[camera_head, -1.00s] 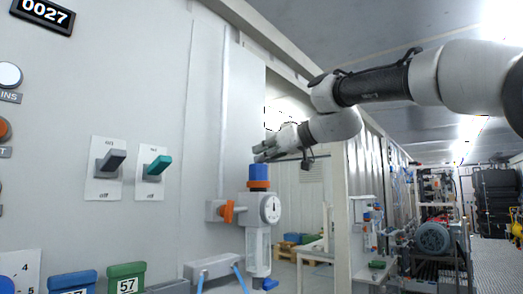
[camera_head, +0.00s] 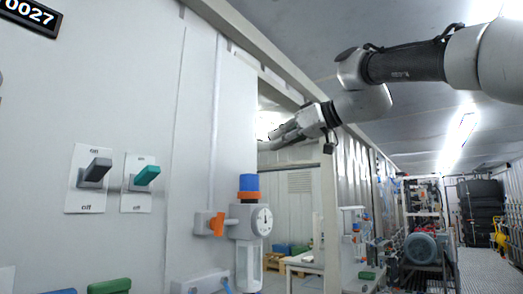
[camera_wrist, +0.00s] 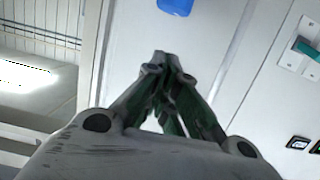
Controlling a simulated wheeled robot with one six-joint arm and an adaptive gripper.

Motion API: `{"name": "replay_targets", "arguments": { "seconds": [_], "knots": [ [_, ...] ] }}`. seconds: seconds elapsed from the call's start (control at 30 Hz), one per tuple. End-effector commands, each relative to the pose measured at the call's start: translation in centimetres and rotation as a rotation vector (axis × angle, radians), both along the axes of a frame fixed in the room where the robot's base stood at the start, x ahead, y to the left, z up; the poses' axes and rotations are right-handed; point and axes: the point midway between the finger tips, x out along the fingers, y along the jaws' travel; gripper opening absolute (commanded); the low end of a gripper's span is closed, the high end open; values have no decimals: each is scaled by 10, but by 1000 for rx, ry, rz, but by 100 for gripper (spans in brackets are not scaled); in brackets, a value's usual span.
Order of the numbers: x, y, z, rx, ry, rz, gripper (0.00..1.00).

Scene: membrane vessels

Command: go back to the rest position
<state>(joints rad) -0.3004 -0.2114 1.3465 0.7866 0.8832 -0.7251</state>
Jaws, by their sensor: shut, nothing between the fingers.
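My gripper (camera_head: 272,139) is in the middle of the head view, raised and pointing left, in front of the wall opening. In the wrist view my gripper (camera_wrist: 161,58) has its fingertips together with nothing between them. A vessel with a round gauge (camera_head: 262,221) and a blue cap (camera_head: 249,183) stands below the gripper, apart from it. The blue cap also shows in the wrist view (camera_wrist: 175,6), beyond the fingertips.
A grey switch (camera_head: 97,171) and a green switch (camera_head: 146,176) are on the white wall panel at left. An orange valve handle (camera_head: 217,224) sits beside the vessel. A motor (camera_head: 421,248) and black cases (camera_head: 481,205) stand by the aisle at right.

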Motion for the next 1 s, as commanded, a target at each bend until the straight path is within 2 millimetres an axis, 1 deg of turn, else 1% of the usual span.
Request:
{"name": "replay_targets", "arguments": {
  "seconds": [0.03, 0.13, 0.43, 0.53, 0.57, 0.67, 0.7, 0.77, 0.8, 0.87, 0.9, 0.97, 1.0],
  "knots": [
    [-4, -5, 2, 1, -1, -1, 0],
    [-9, -11, 4, 1, -1, -1, 0],
    [-11, -13, 5, 5, 4, 0, 0],
    [-10, -15, 3, 40, 61, -21, 0],
    [-7, -18, -7, 41, 103, -42, 0],
    [3, -33, -67, 2, 263, -117, 0],
    [2, -42, -96, -22, 334, -155, 0],
    [-6, -63, -142, -64, 435, -225, 0],
    [-14, -80, -172, -94, 497, -274, 0],
    [-30, -105, -213, -138, 579, -346, 0],
    [-42, -123, -240, -169, 628, -395, 0],
    [-64, -149, -277, -214, 697, -467, 0],
    [-80, -167, -302, -245, 738, -512, 0]
  ]
}}
